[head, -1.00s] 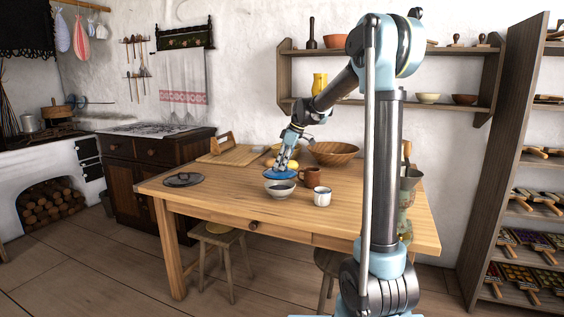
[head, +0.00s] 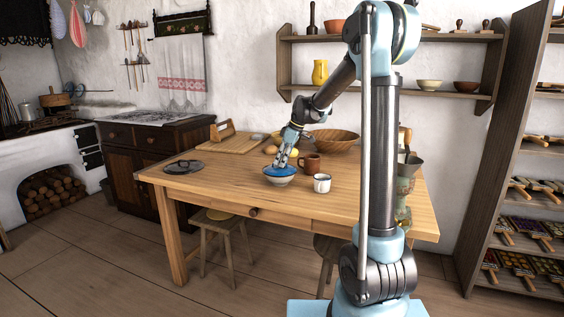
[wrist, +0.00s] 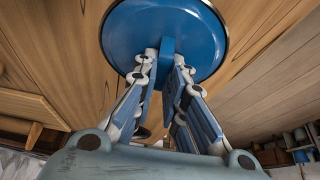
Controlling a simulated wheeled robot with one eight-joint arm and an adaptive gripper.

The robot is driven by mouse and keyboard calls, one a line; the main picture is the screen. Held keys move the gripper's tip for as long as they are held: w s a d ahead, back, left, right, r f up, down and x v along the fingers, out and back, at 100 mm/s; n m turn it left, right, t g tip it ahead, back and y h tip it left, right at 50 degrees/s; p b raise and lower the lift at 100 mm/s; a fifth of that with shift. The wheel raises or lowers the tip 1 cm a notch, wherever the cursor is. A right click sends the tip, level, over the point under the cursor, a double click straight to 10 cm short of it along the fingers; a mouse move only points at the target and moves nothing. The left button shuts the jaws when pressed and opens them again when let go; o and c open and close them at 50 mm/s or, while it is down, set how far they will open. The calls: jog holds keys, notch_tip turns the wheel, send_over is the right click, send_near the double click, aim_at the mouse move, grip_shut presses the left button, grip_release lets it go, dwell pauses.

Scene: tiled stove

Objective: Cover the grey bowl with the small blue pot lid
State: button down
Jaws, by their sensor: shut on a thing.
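The small blue pot lid (head: 281,171) is in my gripper (head: 281,164), which is shut on its knob. The lid lies over the mouth of the grey bowl (head: 279,181) on the wooden table, looking roughly level. Whether it rests on the rim or hovers just above it, I cannot tell. In the wrist view the blue lid (wrist: 165,35) fills the top, with the fingers (wrist: 167,62) on either side of its knob. The bowl is hidden behind the lid in that view.
A white mug (head: 322,184) and a brown mug (head: 310,162) stand close to the right of the bowl. A dark lid (head: 183,167) lies at the table's left. A wicker basket (head: 333,140) and a wooden board (head: 230,143) are behind. The table's front left is clear.

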jog(key=c, duration=1.6)
grip_release()
jog(key=shift+o, duration=0.2)
jog(key=v, duration=1.2)
jog(key=shift+w, duration=0.1)
jog(key=shift+f, duration=0.1)
jog(key=s+d+f+m+h, duration=0.1)
jog(key=s+d+f+m, duration=0.2)
jog(key=s, duration=0.4)
jog(key=s+d+f+m, duration=0.2)
jog(key=s+d, duration=0.3)
jog(key=s, duration=0.3)
jog(key=s+d+f+m+h, duration=0.1)
jog(key=s+d+f+m, duration=0.2)
jog(key=s, duration=0.4)
jog(key=s+d+f+m+h, duration=0.1)
jog(key=s+d+f+m, duration=0.2)
jog(key=s+f, duration=0.4)
jog(key=s+d+f+m+t+h, duration=0.1)
jog(key=s+d+f+m, duration=0.2)
jog(key=s, duration=0.7)
notch_tip(320, 180, down, 4)
jog(key=shift+s+d+m, duration=0.3)
jog(key=shift+d+m, duration=0.1)
jog(key=shift+d, duration=0.6)
